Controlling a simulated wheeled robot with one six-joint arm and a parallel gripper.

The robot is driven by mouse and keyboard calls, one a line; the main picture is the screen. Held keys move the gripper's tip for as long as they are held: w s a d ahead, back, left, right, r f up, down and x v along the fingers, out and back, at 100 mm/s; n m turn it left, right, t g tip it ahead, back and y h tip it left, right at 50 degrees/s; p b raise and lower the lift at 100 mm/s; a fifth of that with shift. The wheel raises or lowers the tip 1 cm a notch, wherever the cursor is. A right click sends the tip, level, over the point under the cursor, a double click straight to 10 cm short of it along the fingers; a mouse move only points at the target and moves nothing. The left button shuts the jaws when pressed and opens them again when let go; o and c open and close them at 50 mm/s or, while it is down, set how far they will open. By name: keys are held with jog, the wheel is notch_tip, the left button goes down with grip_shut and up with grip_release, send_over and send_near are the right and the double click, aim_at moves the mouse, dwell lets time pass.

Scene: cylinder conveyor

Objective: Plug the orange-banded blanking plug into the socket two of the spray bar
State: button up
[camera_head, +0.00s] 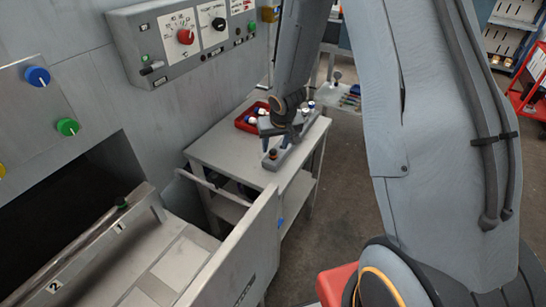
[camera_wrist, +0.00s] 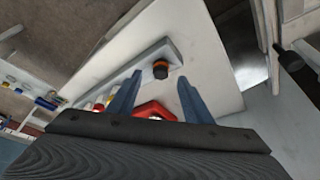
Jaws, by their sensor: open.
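The orange-banded plug (camera_wrist: 160,69) has a dark top and stands on a pale grey strip (camera_wrist: 120,72) on the cart. In the head view the plug (camera_head: 273,154) is small, at the strip's near end. My gripper (camera_wrist: 160,78) is open and empty. Its blue fingers point toward the plug, which appears between their tips in the wrist view; I cannot tell the remaining distance. The gripper (camera_head: 276,143) is over the cart in the head view. The spray bar (camera_head: 85,247) is at lower left, marked 1 and 2. A green-topped plug (camera_head: 122,203) sits near mark 1. Socket two's opening cannot be made out.
The grey cart (camera_head: 225,155) also holds a red tray (camera_head: 245,122) and several small white-topped items. A pale panel (camera_head: 235,265) stands between cart and spray bar. A control box (camera_head: 185,40) with knobs hangs above. The dark machine opening (camera_head: 70,205) lies behind the bar.

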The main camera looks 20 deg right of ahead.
aim_at(273, 151)
jog(key=shift+b+x, duration=1.85)
jog(key=shift+x, duration=0.5)
jog(key=shift+a, duration=0.1)
jog(key=shift+s, duration=0.1)
jog(key=c, duration=1.1)
jog(key=shift+c, duration=0.3)
jog(key=shift+r, duration=0.1)
notch_tip(273, 151, up, 8)
jog(key=p, duration=1.1)
jog(key=shift+r+p, duration=0.6)
jog(key=shift+r, duration=0.2)
